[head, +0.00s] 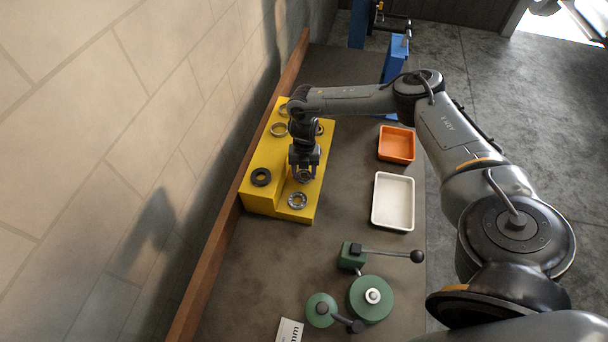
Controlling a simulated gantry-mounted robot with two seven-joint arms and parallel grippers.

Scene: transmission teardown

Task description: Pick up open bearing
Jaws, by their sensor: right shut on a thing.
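My right gripper (304,176) is over the yellow stepped block (268,200), pointing down, and shut on a small ring-shaped bearing (304,175) near the block's front half. The gripper hides part of that bearing; whether it is lifted clear of the block is hard to tell. A silver open bearing (297,200) lies on the lower step in front of the gripper. A dark ring bearing (261,177) lies on the upper step to the left. More rings (278,129) sit farther back on the block, partly behind my arm. My left gripper is not in view.
An orange tray (397,132) and a white tray (375,204) stand on the bench to the right of the block. A green press-like tool with a lever (350,254) and green round parts (370,312) stand in front. A wall runs along the left.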

